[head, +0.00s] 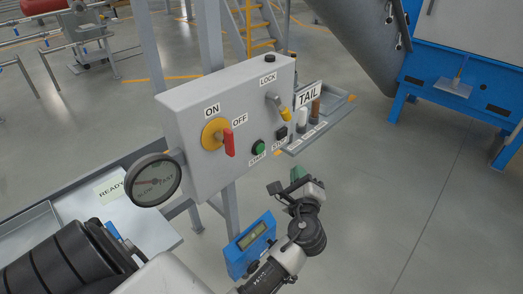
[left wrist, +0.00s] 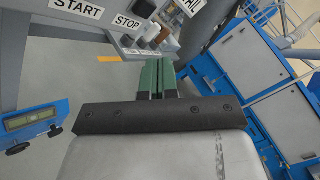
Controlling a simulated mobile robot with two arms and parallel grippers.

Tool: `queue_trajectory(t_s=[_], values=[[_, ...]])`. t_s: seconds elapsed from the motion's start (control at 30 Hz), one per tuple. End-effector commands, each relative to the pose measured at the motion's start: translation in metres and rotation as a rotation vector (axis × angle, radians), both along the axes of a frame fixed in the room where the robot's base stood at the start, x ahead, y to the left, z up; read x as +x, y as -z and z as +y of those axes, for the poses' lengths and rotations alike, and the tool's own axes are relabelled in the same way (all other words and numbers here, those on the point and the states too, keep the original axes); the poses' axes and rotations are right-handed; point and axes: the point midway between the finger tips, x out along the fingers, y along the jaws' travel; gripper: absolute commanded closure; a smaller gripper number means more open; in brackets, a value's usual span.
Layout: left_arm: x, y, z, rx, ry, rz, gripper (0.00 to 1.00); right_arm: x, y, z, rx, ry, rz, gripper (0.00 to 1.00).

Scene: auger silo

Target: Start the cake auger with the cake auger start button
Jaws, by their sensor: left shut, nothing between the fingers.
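The grey control box (head: 225,125) faces me in the head view. Its green start button (head: 259,148) sits low on the front, with a START label under it. A dark stop button (head: 281,134) is to its right. My left gripper (head: 297,178) is below and right of the start button, apart from the box. Its green fingers (left wrist: 158,78) are shut with nothing between them. In the left wrist view the START label (left wrist: 77,8) and STOP label (left wrist: 128,21) show at the top, but the start button is out of view. My right gripper is not in view.
The box carries a red-handled ON/OFF switch (head: 228,141), a yellow-tipped LOCK lever (head: 284,113) and a round gauge (head: 153,180). A small shelf (head: 335,116) with bottles and a TAIL sign (head: 308,95) juts out at right. A blue meter (head: 250,245) is beside my arm.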

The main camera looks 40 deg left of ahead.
Motion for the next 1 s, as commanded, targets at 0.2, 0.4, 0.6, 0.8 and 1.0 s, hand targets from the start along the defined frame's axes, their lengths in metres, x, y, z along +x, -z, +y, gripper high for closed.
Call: queue_trajectory(t_s=[0.2,0.4,0.6,0.8,1.0], values=[[0.001,0.0,0.015,0.001,-0.001,0.002,1.0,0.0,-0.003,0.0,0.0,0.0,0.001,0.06],[0.003,0.0,0.044,0.002,0.0,0.002,1.0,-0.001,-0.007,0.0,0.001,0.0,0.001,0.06],[0.005,0.0,0.069,0.001,0.0,0.002,1.0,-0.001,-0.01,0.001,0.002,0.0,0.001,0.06],[0.007,0.0,0.084,-0.001,0.002,0.001,1.0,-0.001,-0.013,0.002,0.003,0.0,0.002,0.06],[0.007,0.001,0.088,-0.002,0.002,0.0,1.0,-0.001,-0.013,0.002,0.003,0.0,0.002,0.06]])
